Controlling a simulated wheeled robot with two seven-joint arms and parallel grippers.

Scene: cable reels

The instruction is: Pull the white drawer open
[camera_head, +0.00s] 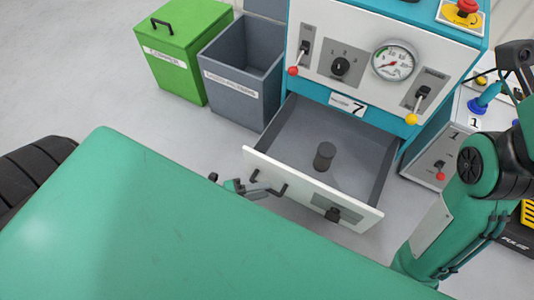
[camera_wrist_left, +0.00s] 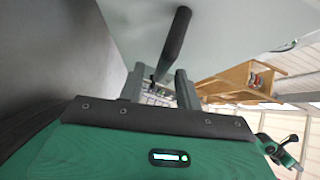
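The white drawer (camera_head: 300,195) stands pulled out of the teal cabinet, and its grey inside shows. A dark cylinder (camera_head: 324,156) stands in it. The drawer's black bar handle (camera_head: 284,189) is on the left part of its front; it also shows in the wrist view (camera_wrist_left: 177,35). My left gripper (camera_head: 256,189) is at this handle. In the wrist view its two fingers (camera_wrist_left: 160,88) are apart, with the bar's lower end at the gap between them. I see no clear grip on the bar. My right arm shows at the right, but I cannot make out its fingers.
A black latch (camera_head: 333,214) is on the drawer front's right part. The teal cabinet (camera_head: 308,88) has a control panel (camera_head: 345,30) with levers and a gauge. An open grey bin (camera_head: 232,104) and a green lidded bin (camera_head: 178,66) stand left. Floor is clear left of the drawer.

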